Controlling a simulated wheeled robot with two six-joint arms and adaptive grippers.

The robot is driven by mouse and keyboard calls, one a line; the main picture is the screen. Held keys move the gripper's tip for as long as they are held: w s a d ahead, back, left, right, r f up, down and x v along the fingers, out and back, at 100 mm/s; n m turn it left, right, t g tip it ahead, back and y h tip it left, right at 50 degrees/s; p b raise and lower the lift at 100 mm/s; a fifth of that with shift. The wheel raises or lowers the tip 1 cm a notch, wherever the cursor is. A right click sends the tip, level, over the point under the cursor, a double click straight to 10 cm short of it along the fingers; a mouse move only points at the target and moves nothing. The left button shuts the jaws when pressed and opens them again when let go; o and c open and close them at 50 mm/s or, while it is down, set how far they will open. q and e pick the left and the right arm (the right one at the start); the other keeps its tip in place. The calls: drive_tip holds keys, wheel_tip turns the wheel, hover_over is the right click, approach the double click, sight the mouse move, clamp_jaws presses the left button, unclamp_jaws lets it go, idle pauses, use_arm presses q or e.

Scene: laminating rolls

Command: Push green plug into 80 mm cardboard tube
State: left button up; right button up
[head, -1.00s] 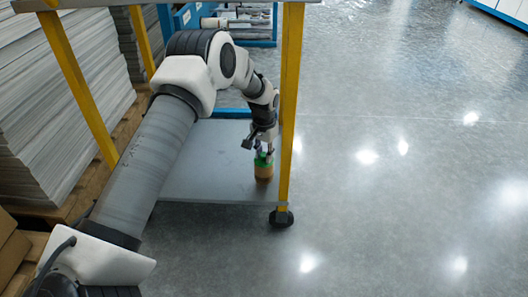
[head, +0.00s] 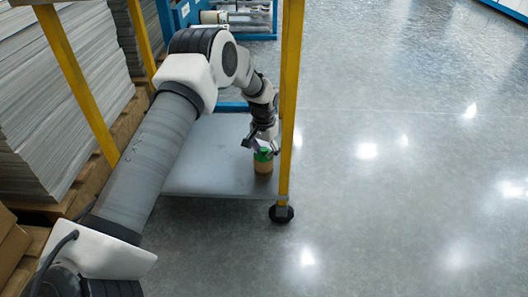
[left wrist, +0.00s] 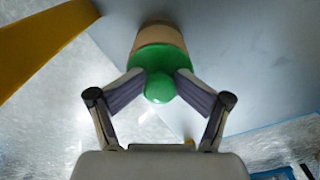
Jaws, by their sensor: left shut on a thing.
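The green plug (head: 263,155) sits at the top of the brown cardboard tube (head: 263,168), which stands upright on the grey lower shelf of a cart. My left gripper (head: 262,146) comes down from above and is shut on the plug. In the left wrist view both fingers (left wrist: 161,88) press on the sides of the green plug (left wrist: 158,62), and the tube (left wrist: 160,35) shows just beyond it. How deep the plug sits in the tube cannot be told. My right gripper is not in view.
A yellow cart post (head: 289,110) stands close to the right of the gripper and tube. The shelf (head: 210,170) is clear to the left. Stacks of grey sheets (head: 55,100) are at the left. The floor to the right is open.

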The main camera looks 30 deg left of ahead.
sight(264, 149)
use_arm(q)
wheel_tip(264, 149, up, 12)
idle(0.4)
